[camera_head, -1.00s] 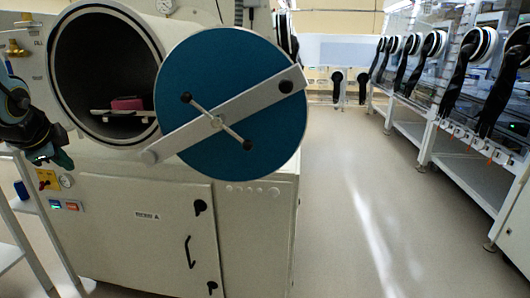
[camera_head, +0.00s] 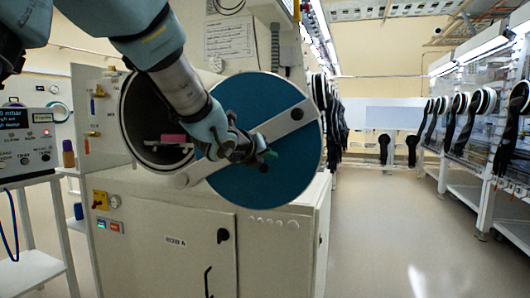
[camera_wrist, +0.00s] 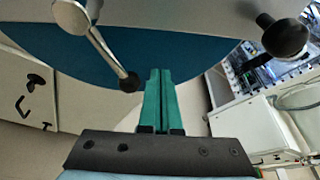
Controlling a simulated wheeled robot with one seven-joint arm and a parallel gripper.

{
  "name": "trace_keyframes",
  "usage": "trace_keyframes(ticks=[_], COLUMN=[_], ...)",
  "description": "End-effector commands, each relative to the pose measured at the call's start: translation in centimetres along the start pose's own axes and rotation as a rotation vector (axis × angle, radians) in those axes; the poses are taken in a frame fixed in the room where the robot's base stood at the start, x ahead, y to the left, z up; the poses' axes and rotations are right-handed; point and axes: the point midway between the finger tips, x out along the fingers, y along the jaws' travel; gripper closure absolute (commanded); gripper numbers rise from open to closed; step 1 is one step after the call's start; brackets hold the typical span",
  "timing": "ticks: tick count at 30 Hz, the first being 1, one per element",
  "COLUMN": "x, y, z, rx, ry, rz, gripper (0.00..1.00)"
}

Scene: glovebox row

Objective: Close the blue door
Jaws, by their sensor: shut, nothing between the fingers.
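The blue door (camera_head: 285,105) is a round disc with a grey bar (camera_head: 291,122) across it. It stands open beside the round chamber opening (camera_head: 138,115), covering part of its right side. In the wrist view, the door's blue face (camera_wrist: 180,50) and its spoked handle (camera_wrist: 105,52) with a black knob are close ahead. My gripper (camera_head: 268,157) is in front of the door near its centre, and my arm hides the hub. Its green fingers (camera_wrist: 159,95) are together and empty. I cannot tell whether they touch the door.
A pink object (camera_head: 173,138) lies on a tray inside the chamber. A white cabinet (camera_head: 180,240) stands below. A control unit (camera_head: 25,140) on a cart is at the left. Gloveboxes with black gloves line the right. The floor (camera_head: 400,230) between is clear.

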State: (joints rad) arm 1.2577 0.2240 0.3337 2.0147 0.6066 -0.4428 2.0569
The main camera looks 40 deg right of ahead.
Motion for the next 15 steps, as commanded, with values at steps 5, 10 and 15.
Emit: trace_keyframes(ticks=[5,10,15], x=[3.4,4.5,3.9], y=[0.0,-0.1,-0.1], z=[0.1,1.8,3.3], rx=[0.0,-0.004,-0.003], ry=[0.002,-0.004,-0.001], rz=[0.003,0.002,0.002], gripper=[1.0,1.0,1.0])
